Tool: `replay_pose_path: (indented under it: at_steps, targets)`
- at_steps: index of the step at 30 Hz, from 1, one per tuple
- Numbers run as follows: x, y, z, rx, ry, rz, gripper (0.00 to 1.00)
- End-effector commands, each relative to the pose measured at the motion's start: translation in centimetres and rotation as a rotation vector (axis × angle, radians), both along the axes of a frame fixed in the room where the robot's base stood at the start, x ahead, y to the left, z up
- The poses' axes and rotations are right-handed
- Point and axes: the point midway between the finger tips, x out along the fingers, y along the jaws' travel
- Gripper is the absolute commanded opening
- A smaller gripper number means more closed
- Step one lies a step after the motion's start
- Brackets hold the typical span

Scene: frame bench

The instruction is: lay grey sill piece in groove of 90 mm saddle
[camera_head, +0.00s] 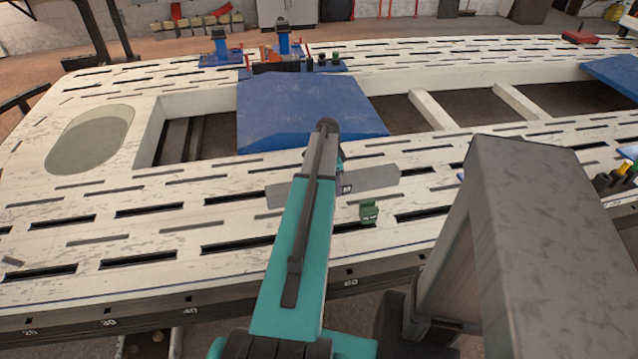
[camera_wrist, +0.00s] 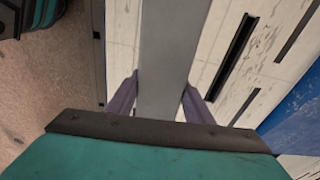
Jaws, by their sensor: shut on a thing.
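The grey sill piece (camera_head: 376,182) is a long flat bar. In the head view it lies crosswise behind my arm, with both ends showing and its middle hidden. My gripper (camera_wrist: 160,108) is shut on it; in the wrist view one finger is on each side of the grey bar (camera_wrist: 168,50). In the head view my arm hides most of the gripper. A small green saddle (camera_head: 368,213) with a pale label, too small to read, stands on the bench just in front of the bar's right part. The bar appears apart from the saddle; its height above the bench is unclear.
The white slotted bench (camera_head: 150,222) has dark slots and large openings. A blue plate (camera_head: 300,110) lies behind the bar, and blue fixtures (camera_head: 222,52) stand farther back. Yellow and green knobbed parts (camera_head: 622,172) are at the right edge.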

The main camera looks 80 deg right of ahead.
Motion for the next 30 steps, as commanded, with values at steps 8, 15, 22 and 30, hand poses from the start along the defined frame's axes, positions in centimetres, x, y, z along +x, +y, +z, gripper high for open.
replay_pose_path:
  at_steps: [8, 15, 22, 30]
  targets:
    - [-2.2, -0.3, -0.3, -0.005, 0.002, -0.054, 0.0]
    - [-2.2, -0.3, -0.3, -0.005, 0.002, -0.056, 0.0]
    - [-2.2, -0.3, -0.2, -0.005, 0.002, -0.055, 0.0]
    - [-2.1, -0.3, -0.8, -0.005, 0.002, -0.055, 0.0]
